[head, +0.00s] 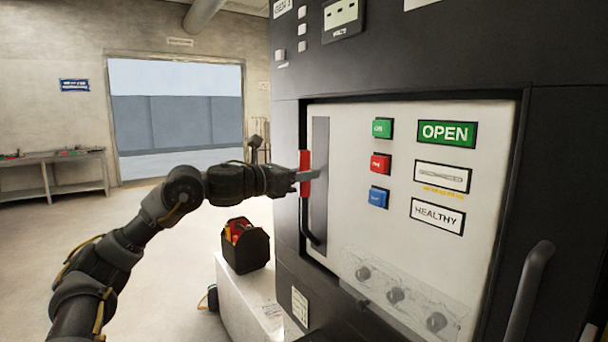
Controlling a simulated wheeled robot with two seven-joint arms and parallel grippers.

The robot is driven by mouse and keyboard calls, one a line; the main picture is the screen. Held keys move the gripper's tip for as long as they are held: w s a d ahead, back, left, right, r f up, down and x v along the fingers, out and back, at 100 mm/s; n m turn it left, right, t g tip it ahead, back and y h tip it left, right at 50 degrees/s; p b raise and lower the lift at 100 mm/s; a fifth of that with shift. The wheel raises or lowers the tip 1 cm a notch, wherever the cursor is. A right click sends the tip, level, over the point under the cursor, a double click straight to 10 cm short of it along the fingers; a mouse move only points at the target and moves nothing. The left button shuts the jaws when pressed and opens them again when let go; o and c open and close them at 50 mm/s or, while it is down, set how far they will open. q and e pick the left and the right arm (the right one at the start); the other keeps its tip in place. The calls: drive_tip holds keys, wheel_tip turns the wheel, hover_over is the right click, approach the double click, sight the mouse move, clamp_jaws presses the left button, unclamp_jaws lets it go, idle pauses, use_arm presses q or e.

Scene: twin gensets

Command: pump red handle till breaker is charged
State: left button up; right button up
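The red handle (304,188) is an upright grip on a dark lever at the left side of the breaker's pale front panel (345,228), beside a tall grey slot (320,135). My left gripper (309,175) reaches in from the left, its fingers across the handle's middle and seemingly closed on it. Red shows above and below the fingers. A green OPEN sign (447,133), a white spring-symbol window (443,176) with small yellow marks below it, and a HEALTHY sign (437,216) are on the panel. My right gripper is out of view.
Green (382,128), red (380,163) and blue (379,196) buttons are right of the slot. A dark door handle (528,290) sticks out at lower right. A black tool box (246,247) stands on a white block (240,290) below my arm. The floor at left is open.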

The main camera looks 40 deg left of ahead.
use_arm(q)
drive_tip(key=shift+c, duration=1.2)
drive_tip(key=shift+f, duration=0.1)
clamp_jaws()
drive_tip(key=s+a+f+b, duration=0.2)
drive_tip(key=s+f+b, duration=0.3)
drive_tip(key=s+b, duration=0.4)
drive_tip(key=shift+s+a+f+b, duration=0.2)
drive_tip(key=shift+a+f+b, duration=0.15)
drive_tip(key=shift+b, duration=0.85)
drive_tip(key=s+a+f+b, duration=0.1)
drive_tip(key=s+f+b, duration=0.2)
drive_tip(key=f+b, duration=0.2)
drive_tip(key=shift+s+a+b, duration=0.35)
drive_tip(key=shift+a+b, duration=0.05)
drive_tip(key=shift+b, duration=1.15)
